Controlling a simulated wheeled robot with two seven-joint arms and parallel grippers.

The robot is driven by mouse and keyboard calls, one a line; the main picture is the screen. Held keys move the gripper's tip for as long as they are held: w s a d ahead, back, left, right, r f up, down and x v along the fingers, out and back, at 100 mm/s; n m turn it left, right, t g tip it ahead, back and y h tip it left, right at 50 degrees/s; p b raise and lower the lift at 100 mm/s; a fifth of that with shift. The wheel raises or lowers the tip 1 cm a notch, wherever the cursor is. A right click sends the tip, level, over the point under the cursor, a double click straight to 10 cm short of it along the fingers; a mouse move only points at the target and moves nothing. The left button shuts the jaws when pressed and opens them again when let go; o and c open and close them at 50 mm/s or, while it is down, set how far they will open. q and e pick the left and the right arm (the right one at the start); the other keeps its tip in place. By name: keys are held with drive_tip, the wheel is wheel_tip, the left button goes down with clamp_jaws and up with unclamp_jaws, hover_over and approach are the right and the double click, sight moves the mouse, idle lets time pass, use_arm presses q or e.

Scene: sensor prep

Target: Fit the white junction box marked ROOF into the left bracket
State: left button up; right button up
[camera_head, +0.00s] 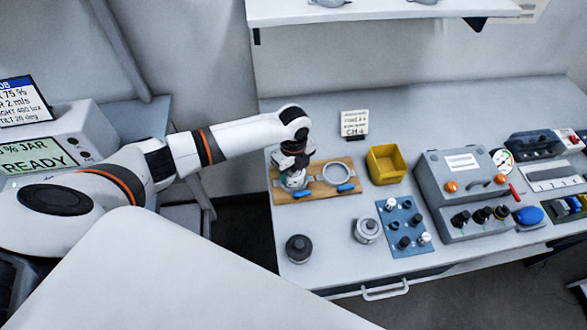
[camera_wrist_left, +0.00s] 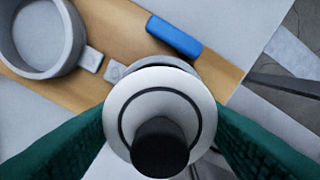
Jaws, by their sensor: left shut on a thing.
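My left gripper (camera_head: 293,176) is shut on a round white junction box (camera_wrist_left: 188,84) with a dark knob on top. The green fingers grip it from both sides in the left wrist view. The box is over the left end of a wooden board (camera_head: 318,190). The left bracket is almost wholly hidden under the box and gripper; its blue lever (camera_wrist_left: 174,37) shows beside the box. I cannot tell whether the box sits in the bracket or just above it. No ROOF marking is readable. The right bracket (camera_head: 338,175) is an empty grey ring. My right gripper is out of view.
A dark round box (camera_head: 299,248) and a pale one (camera_head: 366,230) stand in front of the board. A yellow bin (camera_head: 386,165), a blue knob panel (camera_head: 404,226) and a grey control box (camera_head: 465,190) stand to the right. A small sign (camera_head: 354,123) stands behind.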

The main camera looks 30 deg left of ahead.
use_arm(q)
drive_tip(key=shift+f, duration=0.15)
drive_tip(key=o, duration=0.9)
drive_tip(key=shift+r+p, duration=3.55)
drive_tip(key=shift+p, duration=0.05)
